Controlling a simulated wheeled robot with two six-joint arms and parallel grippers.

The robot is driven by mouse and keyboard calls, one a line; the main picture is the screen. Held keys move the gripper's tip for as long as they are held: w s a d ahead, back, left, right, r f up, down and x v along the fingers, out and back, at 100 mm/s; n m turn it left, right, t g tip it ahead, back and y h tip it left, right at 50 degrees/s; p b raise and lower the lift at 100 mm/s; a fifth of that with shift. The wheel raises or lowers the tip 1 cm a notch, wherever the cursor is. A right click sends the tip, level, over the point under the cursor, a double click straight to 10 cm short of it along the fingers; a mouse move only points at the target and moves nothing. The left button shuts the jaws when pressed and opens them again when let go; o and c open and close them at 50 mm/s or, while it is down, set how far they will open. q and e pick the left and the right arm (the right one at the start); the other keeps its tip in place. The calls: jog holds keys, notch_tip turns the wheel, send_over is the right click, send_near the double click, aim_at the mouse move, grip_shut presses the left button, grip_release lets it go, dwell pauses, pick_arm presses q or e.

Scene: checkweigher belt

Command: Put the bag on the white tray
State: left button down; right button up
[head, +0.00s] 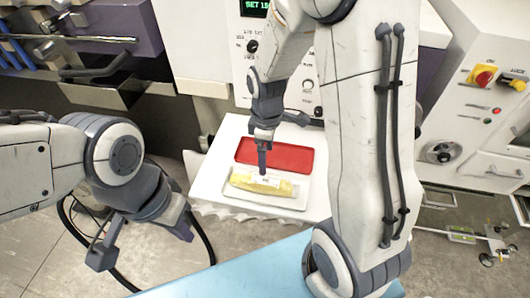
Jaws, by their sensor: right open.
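The yellow bag (245,181) with a pale label lies within the rim of the white tray (285,201) on a white table. Whether it rests flat on the tray floor cannot be told. My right gripper (263,172) points down at the bag's middle, with its fingertips at or just above the bag's top. It is open, though only one finger shows clearly. My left gripper (143,245) hangs at the lower left, away from the table. Its fingers are apart and nothing shows between them.
A red tray (285,155) lies directly behind the white tray. A control panel (245,60) stands behind the table. A light blue surface (240,272) is at the front. A machine with a red knob (482,77) stands at the right.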

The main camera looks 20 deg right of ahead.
jog(key=s+a+r+m, duration=0.1)
jog(key=s+a+r, duration=0.2)
jog(key=s, duration=0.3)
jog(key=s+a+r+m, duration=0.1)
jog(key=s+a+r, duration=0.2)
jog(key=s+a, duration=0.2)
jog(key=s+a+r+m+y, duration=0.1)
jog(key=s+a+r+m, duration=0.1)
jog(key=s+a+r, duration=0.2)
jog(key=s+a, duration=0.1)
jog(key=s, duration=0.2)
jog(key=shift+s, duration=0.1)
